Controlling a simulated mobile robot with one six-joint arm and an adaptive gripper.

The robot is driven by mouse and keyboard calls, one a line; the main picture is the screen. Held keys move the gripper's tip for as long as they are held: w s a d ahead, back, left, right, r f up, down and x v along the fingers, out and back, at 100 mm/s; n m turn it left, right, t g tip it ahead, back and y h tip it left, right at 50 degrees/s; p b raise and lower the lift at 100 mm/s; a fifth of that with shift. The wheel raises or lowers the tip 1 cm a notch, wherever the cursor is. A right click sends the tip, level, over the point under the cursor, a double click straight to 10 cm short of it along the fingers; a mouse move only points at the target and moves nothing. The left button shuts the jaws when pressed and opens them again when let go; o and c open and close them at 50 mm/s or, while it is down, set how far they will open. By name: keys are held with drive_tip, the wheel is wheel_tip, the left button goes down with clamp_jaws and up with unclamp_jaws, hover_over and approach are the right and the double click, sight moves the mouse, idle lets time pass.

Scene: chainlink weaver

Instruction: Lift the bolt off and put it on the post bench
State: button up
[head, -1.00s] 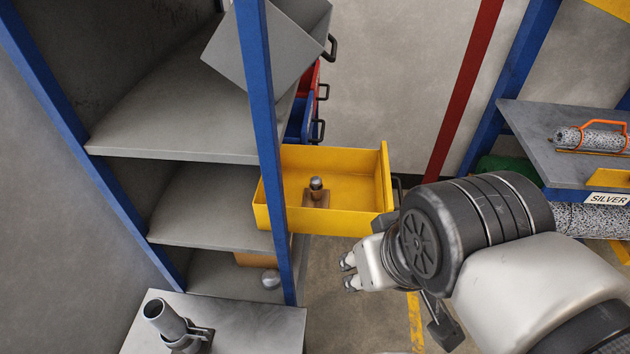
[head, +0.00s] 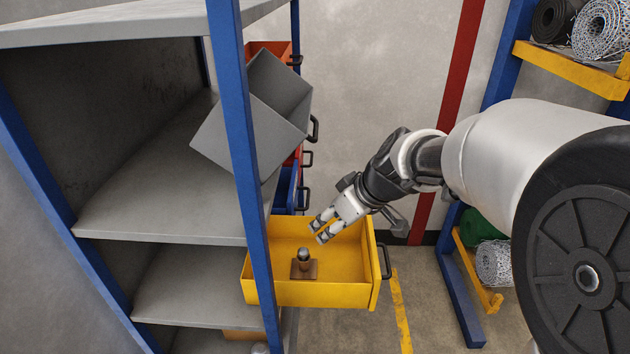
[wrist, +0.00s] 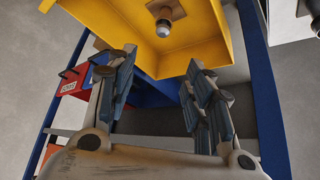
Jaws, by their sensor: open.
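The bolt appears to be the small upright metal piece with a rounded, shiny head (head: 304,255). It stands on a brown square base (head: 311,270) inside the open yellow drawer (head: 350,292). In the wrist view the rounded head (wrist: 163,28) shows near the top, beyond the fingers. My gripper (head: 321,229) is open and empty. It is above the drawer, up and right of the bolt in the head view, and apart from it. The post bench is not clearly in view now.
A blue rack upright (head: 252,150) stands just left of the drawer. A tilted grey box (head: 265,110) sits above it, by the grey shelves (head: 160,190). A black handle (head: 386,262) sticks out at the drawer's right end.

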drive_tip(key=b, duration=0.2)
hover_over(304, 250)
drive_tip(key=s+d, duration=0.2)
wheel_tip(304, 250, down, 10)
drive_tip(key=shift+s+f+b+x, duration=0.15)
drive_tip(key=shift+b+x, duration=0.35)
drive_tip(key=shift+x, duration=0.85)
drive_tip(key=shift+s+f+b+x, duration=0.1)
drive_tip(key=shift+b+x, duration=0.35)
drive_tip(key=shift+x, duration=0.9)
drive_tip(key=shift+d+r, duration=0.1)
drive_tip(key=shift+d, duration=0.05)
drive_tip(key=shift+s, duration=0.1)
drive_tip(key=shift+c, duration=0.3)
clamp_jaws()
